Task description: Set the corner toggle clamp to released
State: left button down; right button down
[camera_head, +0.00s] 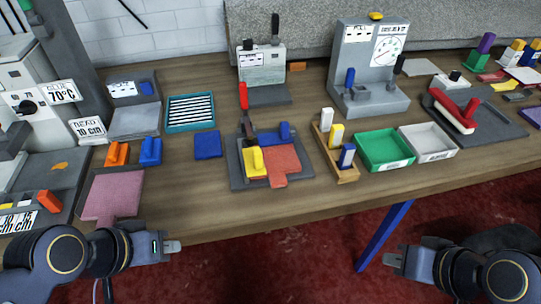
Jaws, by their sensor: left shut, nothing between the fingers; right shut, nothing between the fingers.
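What looks like the corner toggle clamp stands at the back left of a grey board (237,178) in the middle of the table. Its red handle (243,95) points up, and its dark metal body (248,126) sits below. The clamp's contact with the rug is too small to tell. My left gripper (174,246) is shut and empty at the table's front edge, left of the board. My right gripper (392,259) is shut and empty, low at right, well away from the clamp.
Right of the board stand a wooden block rack (345,178), a green tray (384,150) and a white tray (429,142). A pull tester with a dial (370,70) stands behind. A pink mat (113,195) lies at left.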

aim_at(242, 87)
jog(key=j+z, duration=0.45)
jog(key=z, duration=0.3)
jog(key=j+z, duration=0.35)
jog(key=k+l, duration=0.05)
jog(key=l, duration=0.1)
